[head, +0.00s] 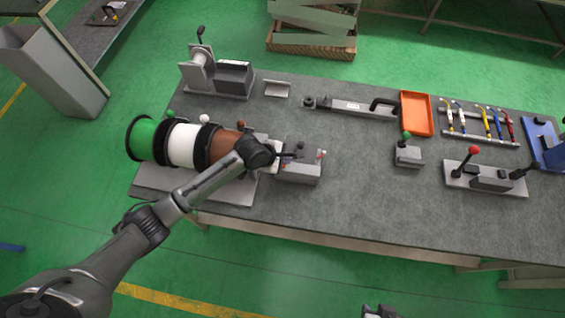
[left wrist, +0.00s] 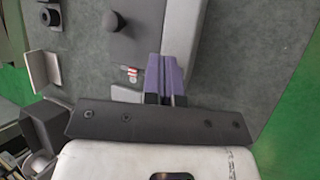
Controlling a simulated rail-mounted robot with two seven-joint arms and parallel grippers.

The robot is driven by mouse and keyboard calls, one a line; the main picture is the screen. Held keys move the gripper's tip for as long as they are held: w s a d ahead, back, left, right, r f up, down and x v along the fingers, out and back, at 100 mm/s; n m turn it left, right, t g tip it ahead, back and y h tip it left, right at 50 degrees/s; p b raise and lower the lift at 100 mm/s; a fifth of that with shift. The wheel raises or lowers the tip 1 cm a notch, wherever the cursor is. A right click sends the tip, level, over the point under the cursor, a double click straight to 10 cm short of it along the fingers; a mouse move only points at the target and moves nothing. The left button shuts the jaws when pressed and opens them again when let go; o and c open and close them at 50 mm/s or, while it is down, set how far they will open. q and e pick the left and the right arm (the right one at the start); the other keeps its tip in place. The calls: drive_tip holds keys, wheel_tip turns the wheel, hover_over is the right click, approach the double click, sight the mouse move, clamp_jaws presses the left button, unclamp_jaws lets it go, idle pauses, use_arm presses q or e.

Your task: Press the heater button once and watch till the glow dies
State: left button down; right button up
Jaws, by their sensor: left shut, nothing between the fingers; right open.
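A small grey box-like device (head: 298,172), which I take for the heater, sits near the table's front edge, right of the spools. A dark knob stands on its top and a small red-and-white piece (head: 321,154) shows at its right end. In the left wrist view a red-and-white piece (left wrist: 132,73) lies just left of my fingers. My left gripper (head: 284,157) is shut and empty, over the left part of the device; its fingers (left wrist: 164,62) look purplish. I cannot tell whether they touch it. My right gripper (head: 378,312) only just shows at the bottom edge, open. No clear glow shows.
Green, white and brown spools (head: 185,146) stand left under my left arm. An orange tray (head: 416,113), a green-knobbed lever unit (head: 408,155), a red-knobbed lever unit (head: 486,178) and coloured tools (head: 486,122) lie right. The table (head: 350,205) is clear right of the device.

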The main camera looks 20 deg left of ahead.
use_arm(q)
drive_tip(key=shift+f+p, duration=0.2)
drive_tip(key=shift+p, duration=0.1)
drive_tip(key=shift+f, duration=0.15)
drive_tip(key=shift+f, duration=0.2)
idle(0.5)
drive_tip(key=shift+f, duration=0.3)
idle(0.5)
drive_tip(key=shift+r+p, duration=0.85)
drive_tip(key=shift+p, duration=0.55)
